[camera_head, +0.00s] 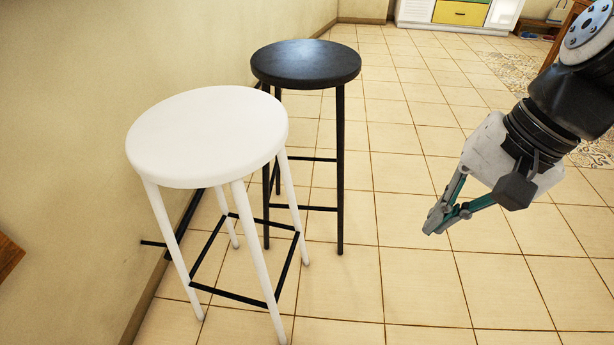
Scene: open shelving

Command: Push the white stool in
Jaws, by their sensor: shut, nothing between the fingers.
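The white stool (207,135) stands upright at the left, close to the beige wall. It has a round white seat, white legs and black crossbars. My gripper (434,228) is at the right, well apart from the stool and above the tiled floor. Its fingers are shut and empty, pointing down and to the left. The black stool (306,65) stands just behind and to the right of the white stool. The white seat overlaps the front-left part of the black stool in the picture.
The wall (90,80) runs along the left side. A brown wooden edge (8,256) shows at the far left. A white cabinet with colored drawers (460,13) stands at the back. The tiled floor (400,290) is clear in the middle and right.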

